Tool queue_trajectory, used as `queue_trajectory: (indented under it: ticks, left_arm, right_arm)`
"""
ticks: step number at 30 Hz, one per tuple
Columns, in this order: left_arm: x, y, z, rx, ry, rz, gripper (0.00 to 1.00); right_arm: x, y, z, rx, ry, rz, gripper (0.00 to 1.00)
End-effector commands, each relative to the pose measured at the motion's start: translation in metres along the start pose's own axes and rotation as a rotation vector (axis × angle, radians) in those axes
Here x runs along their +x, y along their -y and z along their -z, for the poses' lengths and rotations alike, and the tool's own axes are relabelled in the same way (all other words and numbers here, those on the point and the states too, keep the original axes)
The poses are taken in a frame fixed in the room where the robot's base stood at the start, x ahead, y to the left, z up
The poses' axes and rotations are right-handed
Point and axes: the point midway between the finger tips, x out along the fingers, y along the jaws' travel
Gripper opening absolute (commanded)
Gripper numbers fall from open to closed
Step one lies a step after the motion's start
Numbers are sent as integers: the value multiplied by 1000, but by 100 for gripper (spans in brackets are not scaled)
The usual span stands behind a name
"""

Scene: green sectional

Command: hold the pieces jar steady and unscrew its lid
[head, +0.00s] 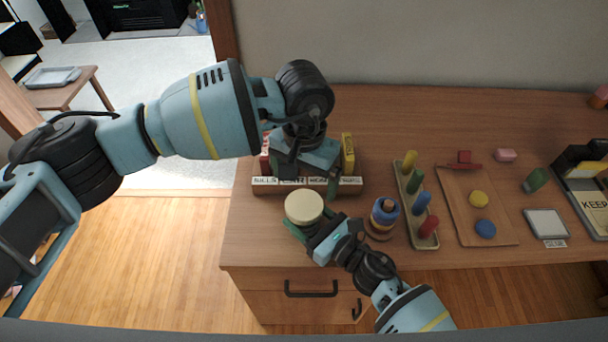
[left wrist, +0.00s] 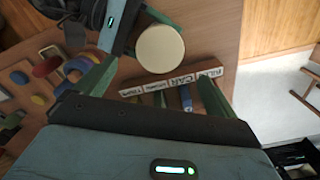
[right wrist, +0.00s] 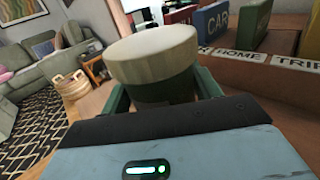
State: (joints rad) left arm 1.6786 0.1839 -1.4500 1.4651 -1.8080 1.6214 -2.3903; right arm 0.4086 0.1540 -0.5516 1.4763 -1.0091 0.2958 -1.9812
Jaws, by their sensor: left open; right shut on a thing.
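The pieces jar has a wide cream lid (head: 304,206) and stands upright near the front left edge of the table. In the right wrist view its lid (right wrist: 152,54) sits on a dark jar body (right wrist: 165,90). My right gripper (head: 304,232) is shut on the jar body below the lid, its green fingers on either side. My left gripper (head: 306,180) is open and empty, above and behind the jar, near the labelled rack. In the left wrist view the lid (left wrist: 160,50) lies ahead, between and beyond the open fingers. Most of the jar body is hidden from above.
A labelled rack (head: 270,186) with upright boxes stands behind the jar. A ring stacker (head: 384,216), a peg tray (head: 420,234) and a wooden board (head: 500,232) with coloured pieces stand to the right. A drawer handle (head: 311,294) is below the front edge.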

Motion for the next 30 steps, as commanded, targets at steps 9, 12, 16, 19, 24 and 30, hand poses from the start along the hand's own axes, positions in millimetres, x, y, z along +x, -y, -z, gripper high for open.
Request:
queue_trajectory:
  ticks: [9,12,16,19,24,30]
  left_arm:
    - [0,0,0,259,0,0,95]
    - [0,0,0,276,0,0,95]
    - [1,0,0,278,0,0,95]
    - [6,0,0,277,1,0,95]
    - [27,0,-1,276,3,-1,95]
    - [56,0,-1,275,3,-1,95]
  right_arm:
    - [0,0,0,0,0,0,0]
    - [0,0,0,0,0,0,0]
    - [0,0,0,0,0,0,0]
    - [0,0,0,0,0,0,0]
    - [0,0,0,0,0,0,0]
    - [0,0,0,0,0,0,0]
